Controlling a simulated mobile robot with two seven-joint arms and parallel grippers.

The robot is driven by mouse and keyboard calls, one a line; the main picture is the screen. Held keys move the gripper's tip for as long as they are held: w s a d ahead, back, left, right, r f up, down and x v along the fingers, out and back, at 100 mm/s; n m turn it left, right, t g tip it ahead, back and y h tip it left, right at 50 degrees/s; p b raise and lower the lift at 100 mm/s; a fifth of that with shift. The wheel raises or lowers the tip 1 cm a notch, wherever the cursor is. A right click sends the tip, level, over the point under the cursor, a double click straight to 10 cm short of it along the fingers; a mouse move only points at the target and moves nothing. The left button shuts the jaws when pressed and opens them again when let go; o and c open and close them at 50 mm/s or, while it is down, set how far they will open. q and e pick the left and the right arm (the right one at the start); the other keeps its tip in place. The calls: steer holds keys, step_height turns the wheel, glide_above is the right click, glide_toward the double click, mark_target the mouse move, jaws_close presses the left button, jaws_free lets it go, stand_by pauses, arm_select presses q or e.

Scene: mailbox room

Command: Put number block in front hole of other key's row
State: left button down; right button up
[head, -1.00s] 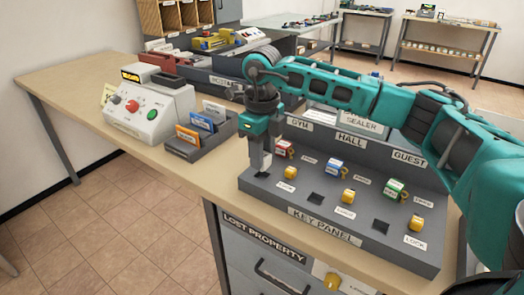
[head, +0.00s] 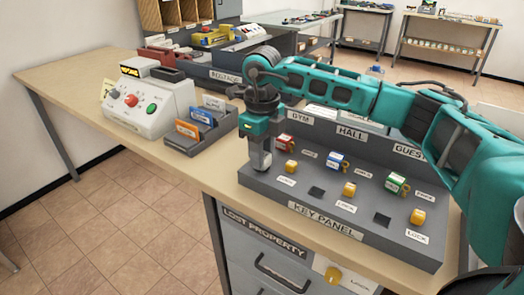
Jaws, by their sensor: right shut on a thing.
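My right gripper (head: 261,160) is shut on a small grey block, taken to be the number block (head: 260,163), at the left end of the grey key panel (head: 300,208). The number on it cannot be read. The panel has GYM, HALL and GUEST labels, with red (head: 283,143), blue (head: 337,161) and green (head: 397,183) keyed pieces behind yellow knobs. Two square front holes, one left (head: 316,191) and one right (head: 382,219), are empty. The panel surface under the block is hidden, so contact cannot be told. My left gripper is not in view.
A white control box (head: 150,108) with red and green buttons and a grey card tray (head: 200,132) stand left of the panel. Grey drawers (head: 265,262) are below the table's front edge. The wooden tabletop (head: 70,72) at far left is clear.

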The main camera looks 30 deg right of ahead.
steer(key=shift+f, duration=0.35)
steer(key=o, duration=1.1)
steer(key=shift+r, duration=0.15)
steer(key=shift+r+p, duration=2.65)
steer(key=shift+r, duration=0.8)
